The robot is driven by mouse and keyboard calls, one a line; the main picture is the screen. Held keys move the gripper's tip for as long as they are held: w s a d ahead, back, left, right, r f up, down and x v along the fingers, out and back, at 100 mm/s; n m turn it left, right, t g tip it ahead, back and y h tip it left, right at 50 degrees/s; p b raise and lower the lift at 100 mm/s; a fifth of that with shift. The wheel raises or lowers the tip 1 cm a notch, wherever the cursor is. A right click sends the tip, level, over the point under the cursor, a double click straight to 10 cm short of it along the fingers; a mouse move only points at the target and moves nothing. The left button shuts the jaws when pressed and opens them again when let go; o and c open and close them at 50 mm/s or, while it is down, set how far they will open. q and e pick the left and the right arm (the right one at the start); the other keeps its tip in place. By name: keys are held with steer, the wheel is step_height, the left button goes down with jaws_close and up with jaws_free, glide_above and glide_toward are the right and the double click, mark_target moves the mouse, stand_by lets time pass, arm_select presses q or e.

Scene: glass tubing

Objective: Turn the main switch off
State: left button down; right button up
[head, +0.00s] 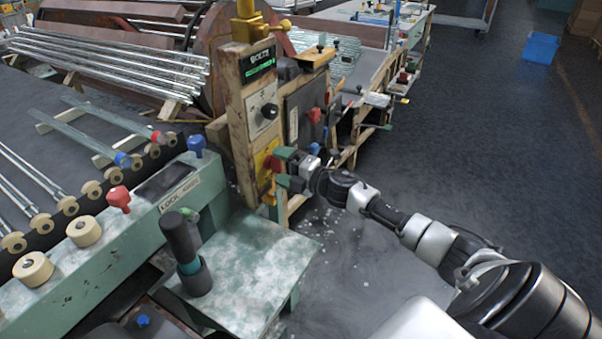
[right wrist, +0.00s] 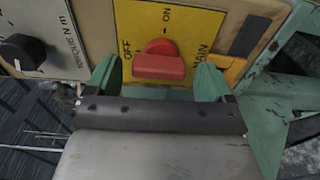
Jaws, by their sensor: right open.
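The main switch is a red knob (right wrist: 160,65) on a yellow plate (right wrist: 185,25) marked OFF, ON and MAIN in the right wrist view. Its red bar lies roughly level in that view. In the head view the yellow plate (head: 262,158) is low on a wooden post, partly behind my fingers. My right gripper (head: 279,168) is open, with its green fingertips close to the switch. In the right wrist view the right gripper (right wrist: 157,80) has one fingertip on each side of the red knob, with gaps showing. My left gripper is not in view.
The wooden post (head: 238,120) also carries a black dial (head: 270,111) and a green-lit display. A green bench (head: 245,270) with a dark upright cylinder (head: 182,240) stands in front. Glass tubes lie on rollers at left. The floor at right (head: 480,130) is mostly clear.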

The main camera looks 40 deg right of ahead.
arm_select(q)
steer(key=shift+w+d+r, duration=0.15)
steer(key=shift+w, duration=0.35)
arm_select(e)
steer(key=v, duration=0.9)
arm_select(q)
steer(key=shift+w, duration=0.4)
arm_select(e)
steer(key=shift+s, duration=0.1)
